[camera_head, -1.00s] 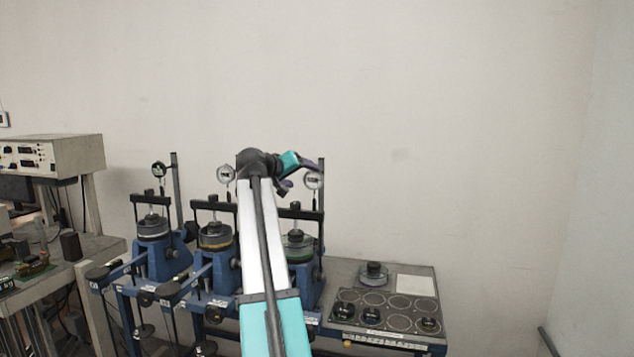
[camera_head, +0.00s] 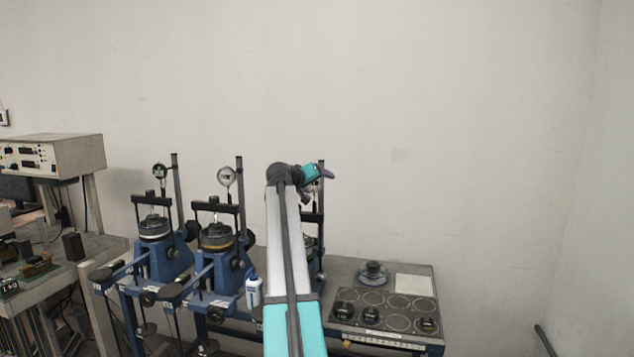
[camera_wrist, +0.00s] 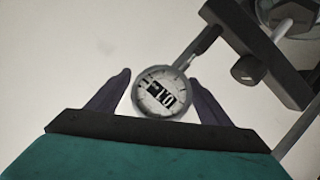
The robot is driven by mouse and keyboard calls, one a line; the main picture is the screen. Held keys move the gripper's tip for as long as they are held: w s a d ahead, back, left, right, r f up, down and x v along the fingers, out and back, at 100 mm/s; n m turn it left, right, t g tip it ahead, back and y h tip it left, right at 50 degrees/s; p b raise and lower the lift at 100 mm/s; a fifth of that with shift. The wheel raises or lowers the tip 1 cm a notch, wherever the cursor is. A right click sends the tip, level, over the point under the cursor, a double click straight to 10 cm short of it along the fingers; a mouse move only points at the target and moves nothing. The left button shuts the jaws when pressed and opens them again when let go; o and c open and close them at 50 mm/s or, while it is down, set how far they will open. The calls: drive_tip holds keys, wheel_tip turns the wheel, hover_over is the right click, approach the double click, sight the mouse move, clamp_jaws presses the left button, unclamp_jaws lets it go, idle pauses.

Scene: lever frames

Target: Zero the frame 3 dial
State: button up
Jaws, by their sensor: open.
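The frame 3 dial (camera_wrist: 161,93) is a round white-faced gauge with a dark band of markings, seen tilted in the wrist view. My gripper (camera_wrist: 158,98) is open, its two purple fingers on either side of the dial in the picture. I cannot tell whether they touch its rim. In the head view my gripper (camera_head: 322,174) is at the third frame's dial, which it mostly hides. The third frame (camera_head: 316,268) is largely behind my arm. The dial's pointer is too small to read.
Two similar blue lever frames with dials, the middle one (camera_head: 216,250) and the left one (camera_head: 155,245), stand to the left. A white bottle (camera_head: 254,290) stands near the middle frame. A bench plate with round spots (camera_head: 385,312) is at right. A dark bracket (camera_wrist: 262,50) is close by the dial.

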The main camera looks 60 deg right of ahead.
drive_tip(key=shift+d+f, duration=0.2)
drive_tip(key=shift+d, duration=0.2)
drive_tip(key=c, duration=1)
drive_tip(key=shift+c, duration=0.2)
drive_tip(key=m+t+b, duration=0.1)
drive_tip(key=m+b, duration=0.1)
drive_tip(key=b, duration=0.2)
drive_tip(key=shift+w+f+y, duration=0.1)
drive_tip(key=shift+f+y, duration=0.05)
drive_tip(key=shift+y, duration=0.25)
drive_tip(key=shift+w+m+t+b, duration=0.1)
drive_tip(key=shift+m+t+b, duration=0.6)
drive_tip(key=shift+m, duration=0.1)
